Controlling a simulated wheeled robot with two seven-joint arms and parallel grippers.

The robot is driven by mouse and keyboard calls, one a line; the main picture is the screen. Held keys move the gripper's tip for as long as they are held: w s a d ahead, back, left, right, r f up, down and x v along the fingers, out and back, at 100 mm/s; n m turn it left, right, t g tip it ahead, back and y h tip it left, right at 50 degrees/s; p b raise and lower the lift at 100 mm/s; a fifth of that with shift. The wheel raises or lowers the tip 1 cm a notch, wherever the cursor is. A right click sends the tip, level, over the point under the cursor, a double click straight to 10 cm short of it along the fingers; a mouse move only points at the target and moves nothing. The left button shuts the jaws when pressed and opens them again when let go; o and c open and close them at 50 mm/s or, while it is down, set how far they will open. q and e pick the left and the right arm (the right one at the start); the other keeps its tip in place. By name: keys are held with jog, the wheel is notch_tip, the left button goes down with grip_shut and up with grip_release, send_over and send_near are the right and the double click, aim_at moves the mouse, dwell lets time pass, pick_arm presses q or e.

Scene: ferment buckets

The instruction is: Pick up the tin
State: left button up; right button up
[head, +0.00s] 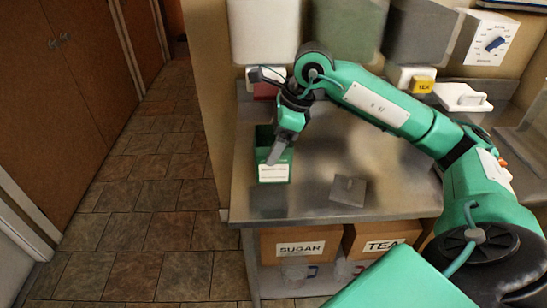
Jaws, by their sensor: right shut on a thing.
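A dark green, box-shaped tin (263,143) with a white label on its front is at the left end of the grey counter. My right gripper (276,154) points down at it and is shut on its wall, with one finger showing in front of the tin. The gripper hides part of the tin's top and right side. The label print is too small to read. I cannot tell whether the tin touches the counter. My left gripper is not in view.
A flat grey square (348,191) lies on the counter (310,205). Large containers hang low over the back. Sugar (299,247) and tea (381,244) boxes sit below. Tiled floor is clear at left.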

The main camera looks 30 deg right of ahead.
notch_tip(320, 180, up, 18)
dwell(0.6)
